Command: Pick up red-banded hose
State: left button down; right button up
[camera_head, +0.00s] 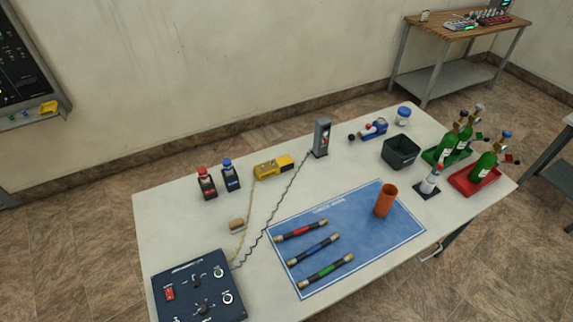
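The red-banded hose (301,231) is a short dark hose with brass-coloured ends and a red middle band. It lies on the blue mat (402,220), near the mat's left edge. A blue-banded hose (313,249) lies just below it, and a green-banded hose (326,271) lies below that, all roughly parallel and apart. Nothing covers the red-banded hose. Neither of my grippers is in the head view.
A dark control box (198,289) sits at the front left, with cables running back. Green bottles (487,166) stand in trays at right. A black bin (400,152) is behind the mat.

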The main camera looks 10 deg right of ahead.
aim_at(277, 239)
jog(key=k+l, duration=0.1)
jog(key=l, duration=0.85)
jog(key=k+l, duration=0.15)
jog(key=l, duration=0.3)
jog(key=u, duration=0.05)
